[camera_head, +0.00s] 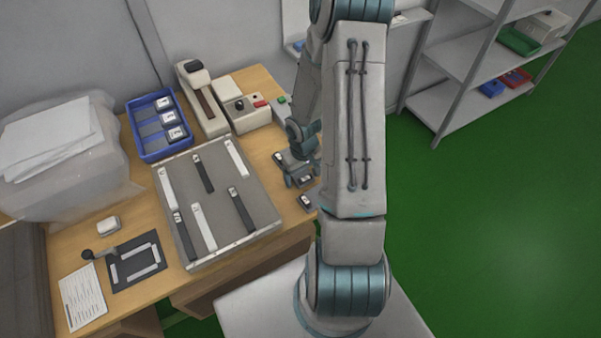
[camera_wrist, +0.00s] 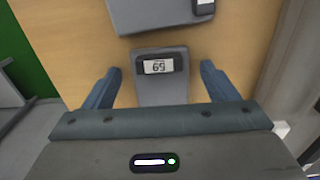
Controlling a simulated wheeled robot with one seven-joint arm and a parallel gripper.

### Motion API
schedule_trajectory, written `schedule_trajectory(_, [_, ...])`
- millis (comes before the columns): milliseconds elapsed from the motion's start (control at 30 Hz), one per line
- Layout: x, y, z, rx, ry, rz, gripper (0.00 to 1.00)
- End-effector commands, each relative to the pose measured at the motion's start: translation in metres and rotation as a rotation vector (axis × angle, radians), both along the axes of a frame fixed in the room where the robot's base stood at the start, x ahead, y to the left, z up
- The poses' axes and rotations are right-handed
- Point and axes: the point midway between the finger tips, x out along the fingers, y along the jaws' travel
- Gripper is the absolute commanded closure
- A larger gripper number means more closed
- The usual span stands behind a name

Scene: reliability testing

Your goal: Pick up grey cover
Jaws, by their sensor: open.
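In the wrist view, a grey cover (camera_wrist: 160,90) with a dark window and a white label reading "69" lies on the wooden table. My gripper (camera_wrist: 159,70) is open, with one blue-grey finger on each side of this cover and a visible gap on both sides. In the head view, my gripper (camera_head: 302,180) is low over the table's right edge, next to small grey pieces. One grey piece (camera_head: 307,202) lies just in front of it. The gripper partly hides the pieces there. I cannot tell whether the fingers reach down beside the cover.
A large grey tray (camera_head: 220,205) with black and white strips is left of my gripper. A blue bin (camera_head: 147,155) and a grey-white device (camera_head: 247,118) stand behind. Shelves (camera_head: 465,62) stand at right.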

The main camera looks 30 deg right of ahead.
Motion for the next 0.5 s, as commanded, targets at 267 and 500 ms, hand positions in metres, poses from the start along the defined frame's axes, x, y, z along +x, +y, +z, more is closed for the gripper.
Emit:
schedule_trajectory(267, [0.0, 0.0, 0.0004, 0.0, 0.0, 0.0, 0.68])
schedule_trajectory(500, [0.0001, 0.0, 0.0007, 0.0, 0.0, 0.0, 0.72])
